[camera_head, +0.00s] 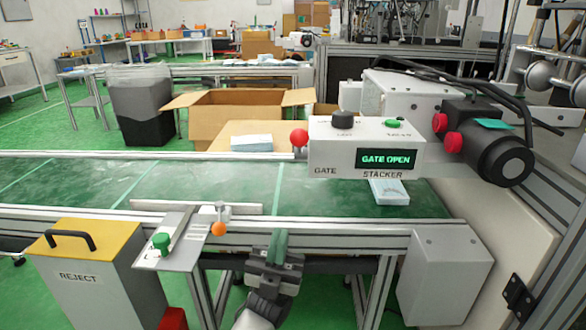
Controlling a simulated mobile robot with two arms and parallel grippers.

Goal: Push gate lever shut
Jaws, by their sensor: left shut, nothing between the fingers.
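A white control box (325,150) marked GATE and STACKER stands over the belt at the right. Its display (386,158) reads GATE OPEN. A red ball knob (299,138) sticks out at the box's left end, above the GATE label; it looks like the gate lever. Another lever with an orange ball (218,229) stands on the belt's front rail. My left gripper (279,238) is shut and empty, pointing up at the front rail. It is right of the orange ball and below the red knob, apart from both. My right gripper is not in view.
The green conveyor belt (180,180) runs across the picture. A blue-white stack (389,192) lies under the control box. A small panel with a green knob (161,242) and a yellow-topped REJECT bin (90,270) stand front left. An open carton (235,108) stands behind the belt.

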